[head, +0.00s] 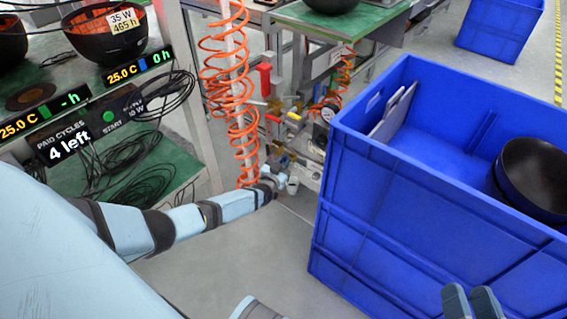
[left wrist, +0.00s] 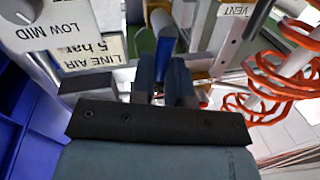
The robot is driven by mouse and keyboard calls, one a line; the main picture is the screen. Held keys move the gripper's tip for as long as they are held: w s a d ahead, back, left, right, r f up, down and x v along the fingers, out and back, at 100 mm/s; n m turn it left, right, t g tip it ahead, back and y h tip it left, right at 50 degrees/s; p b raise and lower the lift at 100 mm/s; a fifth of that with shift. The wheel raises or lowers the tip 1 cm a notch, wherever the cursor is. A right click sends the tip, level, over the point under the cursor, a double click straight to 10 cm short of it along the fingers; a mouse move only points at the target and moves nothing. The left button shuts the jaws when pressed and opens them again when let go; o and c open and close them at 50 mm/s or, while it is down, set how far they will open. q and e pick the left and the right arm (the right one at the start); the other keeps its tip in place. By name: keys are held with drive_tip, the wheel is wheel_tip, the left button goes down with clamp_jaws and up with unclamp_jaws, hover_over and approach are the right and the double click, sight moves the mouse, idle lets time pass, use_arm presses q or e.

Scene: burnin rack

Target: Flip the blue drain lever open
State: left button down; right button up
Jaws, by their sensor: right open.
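In the left wrist view a blue lever (left wrist: 164,58) stands just ahead of and between the fingertips of my left gripper (left wrist: 164,86). Whether the fingers touch it or grip it cannot be made out. In the head view my left gripper (head: 284,182) reaches in from the left to the lower part of the valve and pipe assembly (head: 297,120). The blue lever cannot be made out there. My right gripper (head: 471,302) shows at the bottom right, with its two fingers apart and empty, in front of the blue crate.
A large blue crate (head: 395,185) with dark bowls (head: 535,175) stands right of the assembly. Orange coiled hoses (head: 230,95) hang at its left. A gauge (head: 328,113) and red handle (head: 265,80) are close by. The left wrist view shows a VENT label (left wrist: 232,11) and LINE AIR label (left wrist: 88,55).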

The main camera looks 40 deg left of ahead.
use_arm(q)
drive_tip(key=shift+a+n, duration=0.3)
drive_tip(key=shift+n, duration=0.7)
drive_tip(key=c, duration=1.1)
unclamp_jaws()
use_arm(e)
drive_tip(key=shift+r, duration=0.1)
use_arm(q)
drive_tip(key=s+d+p, duration=0.1)
drive_tip(key=s+p, duration=0.5)
drive_tip(key=s, duration=0.7)
drive_tip(key=shift+s+d+r, duration=0.3)
drive_tip(key=shift+s, duration=0.05)
use_arm(e)
wheel_tip(320, 180, up, 6)
drive_tip(key=d+t, duration=0.1)
drive_tip(key=t, duration=0.1)
drive_tip(key=shift+r+m+t, duration=0.2)
drive_tip(key=shift+m+t, duration=0.1)
drive_tip(key=shift+m, duration=0.1)
